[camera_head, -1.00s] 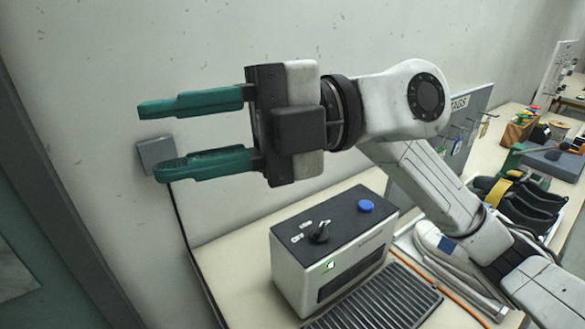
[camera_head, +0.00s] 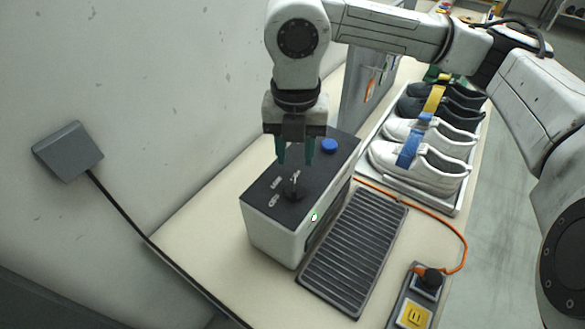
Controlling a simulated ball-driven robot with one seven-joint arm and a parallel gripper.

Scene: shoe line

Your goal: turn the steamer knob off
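The steamer (camera_head: 272,237) is a white box with a dark top, standing on the bench near the wall. Its black knob (camera_head: 293,190) sits on the top, with small white label marks to its left. A blue cap (camera_head: 329,146) is at the far end of the top. My gripper (camera_head: 296,163) points down over the steamer top, just beyond and above the knob. Its two green fingers are apart with nothing visible between them. Whether a fingertip touches anything cannot be told.
A ribbed dark grate (camera_head: 355,250) lies in front of the steamer. An orange cable (camera_head: 462,240) runs to a power strip (camera_head: 409,300). A tray (camera_head: 452,209) of several shoes stands to the right. A grey wall box (camera_head: 68,152) has a black cable.

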